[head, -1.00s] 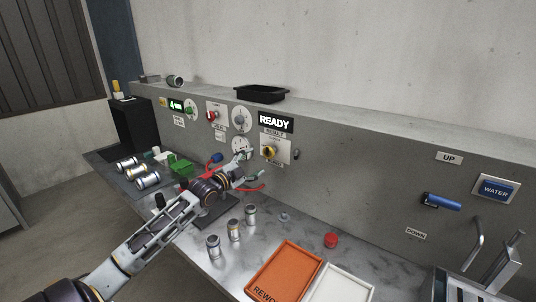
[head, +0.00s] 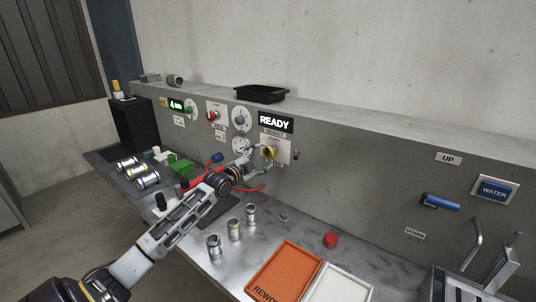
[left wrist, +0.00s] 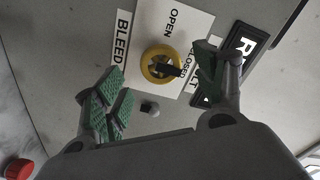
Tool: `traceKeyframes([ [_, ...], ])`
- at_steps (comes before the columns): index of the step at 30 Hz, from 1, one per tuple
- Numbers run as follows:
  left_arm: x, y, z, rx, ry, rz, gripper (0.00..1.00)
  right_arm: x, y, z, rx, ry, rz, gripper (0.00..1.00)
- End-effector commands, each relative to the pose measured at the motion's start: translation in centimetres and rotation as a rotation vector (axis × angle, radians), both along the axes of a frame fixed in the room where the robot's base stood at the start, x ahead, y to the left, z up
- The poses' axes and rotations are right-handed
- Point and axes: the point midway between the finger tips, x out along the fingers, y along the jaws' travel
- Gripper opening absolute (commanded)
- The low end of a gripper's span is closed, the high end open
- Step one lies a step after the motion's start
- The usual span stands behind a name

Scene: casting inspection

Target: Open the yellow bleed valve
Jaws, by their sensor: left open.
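The yellow bleed valve (head: 269,152) is a round yellow knob with a dark bar, on a white plate on the grey panel below the READY display. In the left wrist view the yellow valve (left wrist: 161,65) sits between the plate's OPEN and CLOSED words, its dark bar pointing toward the CLOSED side. My left gripper (head: 262,160) is at the plate, close to the knob. In the left wrist view the left gripper (left wrist: 162,88) is open, with green-padded fingers on either side of the knob. I cannot tell whether they touch it. My right gripper is not in view.
A small dark knob (left wrist: 150,107) sits beside the valve. Gauges (head: 241,118) and a red knob (head: 211,115) are to the left. An orange tray (head: 287,272) and a red button (head: 331,240) are to the right.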

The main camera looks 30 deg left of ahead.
Motion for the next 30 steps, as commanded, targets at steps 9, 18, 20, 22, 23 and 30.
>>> traceKeyframes([
  [9, 1.9, -0.1, 0.1, -0.001, -0.002, 0.001, 0.71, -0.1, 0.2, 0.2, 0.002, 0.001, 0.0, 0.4],
  [18, 3.8, -0.3, 0.1, -0.001, -0.002, 0.001, 0.71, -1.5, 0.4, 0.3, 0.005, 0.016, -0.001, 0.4],
  [20, 4.1, -0.3, 0.0, -0.001, -0.001, 0.001, 0.71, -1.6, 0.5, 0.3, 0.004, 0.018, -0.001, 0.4],
  [22, 4.4, -0.3, 0.0, -0.001, -0.001, 0.001, 0.71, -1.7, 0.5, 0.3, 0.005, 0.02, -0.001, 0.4],
  [23, 4.6, -0.3, 0.1, -0.001, -0.002, 0.001, 0.71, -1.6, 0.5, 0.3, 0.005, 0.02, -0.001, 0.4],
  [30, 5.1, -0.4, 0.0, 0.0, 0.0, 0.0, 0.71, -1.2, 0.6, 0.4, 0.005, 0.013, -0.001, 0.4],
])
